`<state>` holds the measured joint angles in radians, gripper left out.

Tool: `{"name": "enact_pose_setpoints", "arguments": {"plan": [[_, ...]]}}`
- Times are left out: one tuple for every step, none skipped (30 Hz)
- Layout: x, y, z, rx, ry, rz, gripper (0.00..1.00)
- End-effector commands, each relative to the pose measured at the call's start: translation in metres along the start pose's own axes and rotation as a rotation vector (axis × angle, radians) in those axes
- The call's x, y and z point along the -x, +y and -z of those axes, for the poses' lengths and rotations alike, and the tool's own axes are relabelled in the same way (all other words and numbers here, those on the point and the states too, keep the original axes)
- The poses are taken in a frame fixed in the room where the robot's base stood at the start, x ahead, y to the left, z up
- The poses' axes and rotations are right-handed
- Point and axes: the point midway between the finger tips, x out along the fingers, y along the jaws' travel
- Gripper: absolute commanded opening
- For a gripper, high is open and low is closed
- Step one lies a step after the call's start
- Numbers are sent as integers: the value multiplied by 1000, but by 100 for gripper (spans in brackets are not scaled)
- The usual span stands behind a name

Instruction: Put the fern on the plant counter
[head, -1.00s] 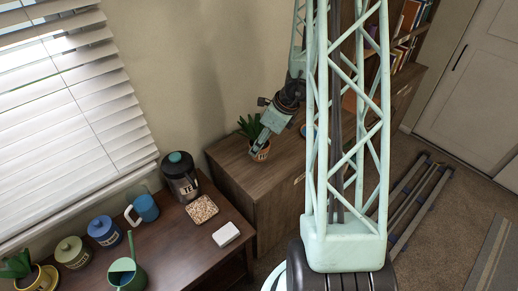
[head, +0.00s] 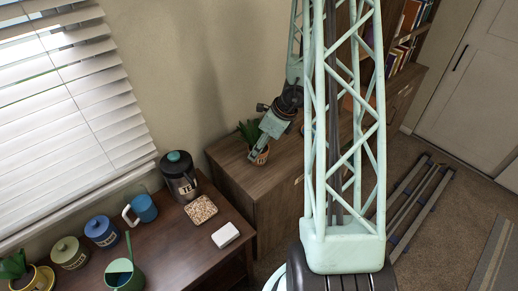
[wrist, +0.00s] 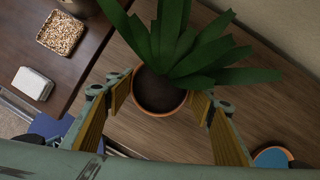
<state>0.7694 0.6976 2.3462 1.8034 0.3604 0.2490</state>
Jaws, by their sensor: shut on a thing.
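A green spiky-leaved plant, taken as the fern (head: 249,132), sits in a terracotta pot (wrist: 158,92) with dark soil. My gripper (head: 259,152) is shut on this pot; in the wrist view, its yellow-padded fingers (wrist: 161,100) are on either side of the rim. Nothing visible is labelled as the plant counter. My gripper hides part of the pot in the head view.
A blue round thing (wrist: 270,160) is right of the pot.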

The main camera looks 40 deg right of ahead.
Motion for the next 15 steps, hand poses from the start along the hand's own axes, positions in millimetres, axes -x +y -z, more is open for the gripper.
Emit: {"name": "enact_pose_setpoints", "arguments": {"plan": [[0,0,0,0,-1,0,31],[0,0,0,0,-1,0,31],[-1,0,0,0,-1,0,31],[-2,0,0,0,-1,0,31],[-2,0,1,0,-1,0,31],[-3,0,1,0,-1,0,31],[-3,0,1,0,-1,0,31],[-3,0,1,0,0,0,50],[-3,0,1,0,0,0,53],[-3,0,1,0,0,0,56],[-2,0,1,0,0,0,59],[-2,0,1,0,0,0,62],[-2,0,1,0,0,0,62],[-2,0,1,0,0,0,62],[-2,0,1,0,0,0,62]]}}
